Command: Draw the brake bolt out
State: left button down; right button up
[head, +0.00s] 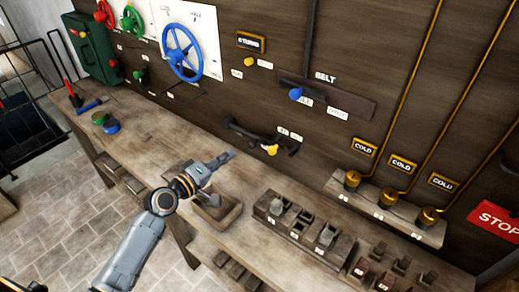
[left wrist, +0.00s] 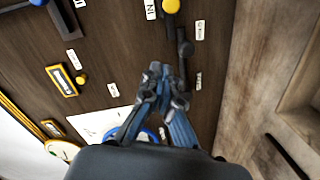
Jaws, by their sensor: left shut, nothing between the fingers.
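What looks like the brake bolt is a dark bar on the wall (head: 245,133) with a yellow knob (head: 271,150) at its right end. In the left wrist view the yellow knob (left wrist: 171,6) is at the top edge, with small white labels beside the bar, one reading "IN". My left gripper (head: 228,157) is shut and empty over the bench, left of the knob and apart from it. Its closed fingertips (left wrist: 157,72) show in the left wrist view, pointing up the picture along the wall. My right gripper is not in view.
A blue-knobbed BELT lever (head: 296,94) sits on the wall above the bolt. Below is the wooden bench (head: 160,130) with an open wooden box (head: 215,212) under my gripper and a block of slots (head: 300,235) to the right. A blue handwheel (head: 181,53) is on the left.

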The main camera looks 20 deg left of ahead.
pick_arm(q)
jog(key=w, duration=0.1)
jog(key=p, duration=0.3)
send_near(271, 141)
jog(key=x, duration=0.4)
jog(key=shift+r, duration=0.1)
